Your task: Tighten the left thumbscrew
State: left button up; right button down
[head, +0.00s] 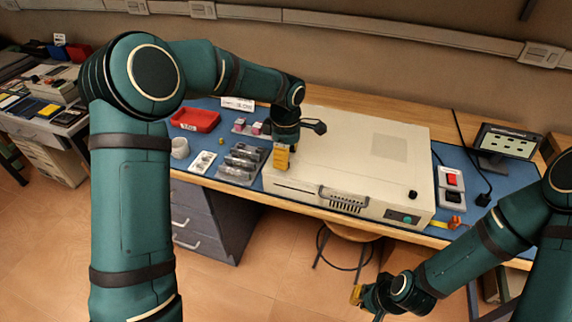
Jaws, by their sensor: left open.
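A beige hardware case (345,135) lies on the blue-topped bench, with a handle (342,198) and vent slots on its front face. My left gripper (282,158) points down at the case's left front corner. It is open, and its yellow fingertips overlap the corner in the picture; I cannot tell whether they touch it. No left thumbscrew can be made out; the gripper may cover that spot. My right gripper (357,296) hangs low in front of the bench, away from the case, and its jaw state is unclear.
Left of the case are a red tray (195,119), a white mug (180,148) and a grey parts tray (242,162). To the right are a small screen (507,142) and a switch box (452,186). A stool (355,234) stands below the front edge.

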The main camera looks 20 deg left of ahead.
pick_arm(q)
jog(key=shift+f, duration=1.4)
grip_shut()
